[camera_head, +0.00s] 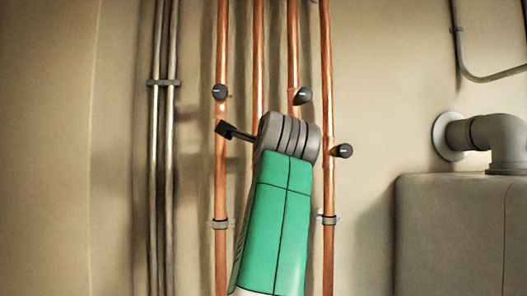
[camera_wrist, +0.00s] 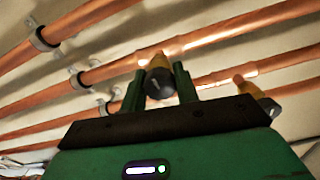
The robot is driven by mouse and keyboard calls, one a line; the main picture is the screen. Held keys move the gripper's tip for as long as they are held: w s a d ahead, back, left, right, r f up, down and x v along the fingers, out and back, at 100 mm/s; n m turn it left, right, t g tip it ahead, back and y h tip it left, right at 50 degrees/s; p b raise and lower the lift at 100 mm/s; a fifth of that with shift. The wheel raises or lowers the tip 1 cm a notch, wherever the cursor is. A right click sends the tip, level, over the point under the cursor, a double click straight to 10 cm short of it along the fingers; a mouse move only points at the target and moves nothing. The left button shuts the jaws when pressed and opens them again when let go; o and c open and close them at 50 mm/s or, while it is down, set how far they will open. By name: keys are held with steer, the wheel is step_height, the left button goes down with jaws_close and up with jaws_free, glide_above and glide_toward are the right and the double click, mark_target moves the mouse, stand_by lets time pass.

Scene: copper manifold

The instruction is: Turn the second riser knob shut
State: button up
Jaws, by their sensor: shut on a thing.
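In the wrist view a dark round knob (camera_wrist: 158,86) on a short brass stem sits between the two green fingers of my gripper (camera_wrist: 158,70). The fingers are shut on it, one on each side. Its stem comes off a copper pipe (camera_wrist: 205,38) that runs diagonally behind. In the head view my green and grey arm end covers the middle of the second copper riser (camera_head: 258,60) from the left, so that riser's knob and my fingertips are hidden there. The knob's turn angle cannot be told.
Other black knobs show on the first riser (camera_head: 220,91), the third riser (camera_head: 302,96) and the fourth riser (camera_head: 342,151). One neighbouring knob (camera_wrist: 258,98) is close right of my fingers. Thin grey pipes (camera_head: 163,150) stand left; a grey tank (camera_head: 450,230) stands lower right.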

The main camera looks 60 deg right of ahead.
steer(key=shift+s+m, duration=0.1)
steer(key=shift+m, duration=0.4)
stand_by(0.3)
steer(key=o, duration=1)
steer(key=shift+c, duration=0.2)
steer(key=b+v, duration=0.3)
steer(key=v, duration=0.4)
steer(key=shift+s+a+b, duration=0.25)
steer(key=shift+a+b, duration=0.1)
